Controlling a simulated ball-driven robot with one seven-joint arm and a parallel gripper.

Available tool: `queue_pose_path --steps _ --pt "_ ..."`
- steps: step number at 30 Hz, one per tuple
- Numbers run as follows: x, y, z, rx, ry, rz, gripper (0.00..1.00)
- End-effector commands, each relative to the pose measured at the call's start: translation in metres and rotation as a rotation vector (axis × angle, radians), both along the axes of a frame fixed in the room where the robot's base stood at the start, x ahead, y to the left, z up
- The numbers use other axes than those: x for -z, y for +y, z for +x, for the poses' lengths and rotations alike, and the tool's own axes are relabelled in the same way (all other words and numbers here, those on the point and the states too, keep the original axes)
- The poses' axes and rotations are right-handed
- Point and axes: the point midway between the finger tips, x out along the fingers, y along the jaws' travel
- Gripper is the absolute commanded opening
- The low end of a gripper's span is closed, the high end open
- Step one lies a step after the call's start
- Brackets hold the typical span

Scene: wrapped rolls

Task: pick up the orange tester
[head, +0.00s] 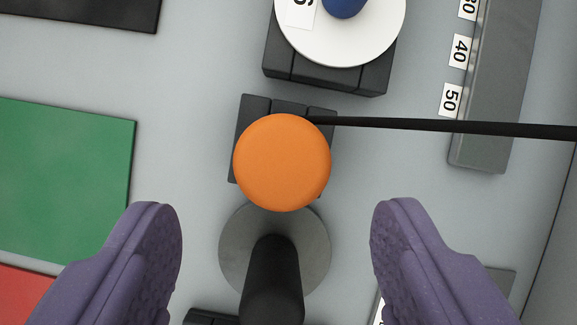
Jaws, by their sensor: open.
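The orange tester (282,162) shows as a round orange top near the middle of the head view, above a dark block (255,107) that it partly hides. Its lower part is hidden beneath the orange top. My gripper (272,222) is open, with one purple finger at the lower left and one at the lower right. The tester lies between and a little beyond the fingertips, and neither finger touches it.
A black rod (450,127) runs from the tester's right side to the right edge. A black post on a grey disc (235,250) stands just below the tester. A white disc (345,45) sits on dark blocks beyond. A green panel (60,180) lies left, a grey numbered bar (495,90) right.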

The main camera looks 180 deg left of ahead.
Motion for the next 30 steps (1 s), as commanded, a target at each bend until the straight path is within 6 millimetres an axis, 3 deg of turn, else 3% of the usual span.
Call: queue_pose_path --steps 15,23,30 --pt "0.065 -0.008 0.031 0.001 0.003 0.0 0.67" --pt "0.067 -0.009 0.035 0.0 0.0 0.0 0.67" --pt "0.067 -0.009 0.034 0.0 0.0 0.0 0.15"
